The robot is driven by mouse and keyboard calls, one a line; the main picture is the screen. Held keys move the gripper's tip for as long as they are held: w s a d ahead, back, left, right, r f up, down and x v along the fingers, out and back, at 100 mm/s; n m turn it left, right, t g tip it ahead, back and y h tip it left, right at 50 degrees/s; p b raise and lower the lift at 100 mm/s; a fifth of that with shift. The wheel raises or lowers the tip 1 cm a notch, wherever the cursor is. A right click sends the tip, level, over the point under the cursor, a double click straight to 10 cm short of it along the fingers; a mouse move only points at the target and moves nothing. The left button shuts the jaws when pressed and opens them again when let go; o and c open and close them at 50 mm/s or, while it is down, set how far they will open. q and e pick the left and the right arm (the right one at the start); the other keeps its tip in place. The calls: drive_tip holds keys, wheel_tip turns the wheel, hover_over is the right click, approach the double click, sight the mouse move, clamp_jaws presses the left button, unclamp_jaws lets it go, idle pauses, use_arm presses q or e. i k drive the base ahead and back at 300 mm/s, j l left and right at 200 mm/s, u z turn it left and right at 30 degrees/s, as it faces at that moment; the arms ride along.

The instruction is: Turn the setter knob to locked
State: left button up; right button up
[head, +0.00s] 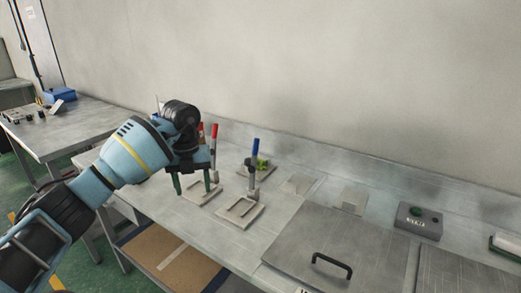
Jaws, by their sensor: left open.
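My left gripper (193,182) is over the left part of the steel bench, with its fingers pointing down and apart, and nothing shows between them. It is above or just behind a light plate with a slot (202,193); I cannot tell whether it touches. Behind it, red-topped upright parts (214,131) are partly hidden by my gripper. To its right stands a blue-topped upright part (255,147) with a small yellow-green piece (263,163) beside it. I cannot tell for sure which part is the setter knob, nor its position. My right gripper is not in view.
A large metal lid with a black handle (331,264) covers the front right. A grey box with a green button (418,221) stands farther right. The wall bounds the back. Another table (62,128) stands left.

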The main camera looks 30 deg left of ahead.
sight(246, 163)
drive_tip(key=i, duration=1.05)
